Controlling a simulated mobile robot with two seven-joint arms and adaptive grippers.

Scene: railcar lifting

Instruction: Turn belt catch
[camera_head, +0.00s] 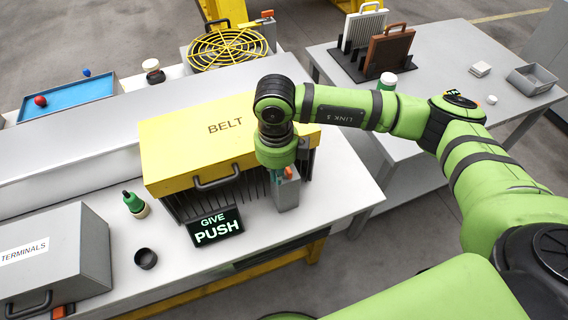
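The yellow belt cover (190,142), lettered BELT, lies closed on the bench with a dark handle on its front. At its front right corner stands a grey catch block (286,195) with a small orange-red part (288,172) on top, which I take to be the belt catch. My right gripper (282,168) points down at the top of this block, over the cover's right end. Its fingers are mostly hidden beneath my wrist, so I cannot tell whether they touch or hold the catch. My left gripper is not in view.
A black sign (215,227) reading GIVE PUSH stands in front of the cover. A green bottle (135,204), a dark cup (146,258) and a grey TERMINALS box (55,258) are left of it. A yellow round grille (228,48) is behind. A second table (440,70) stands right.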

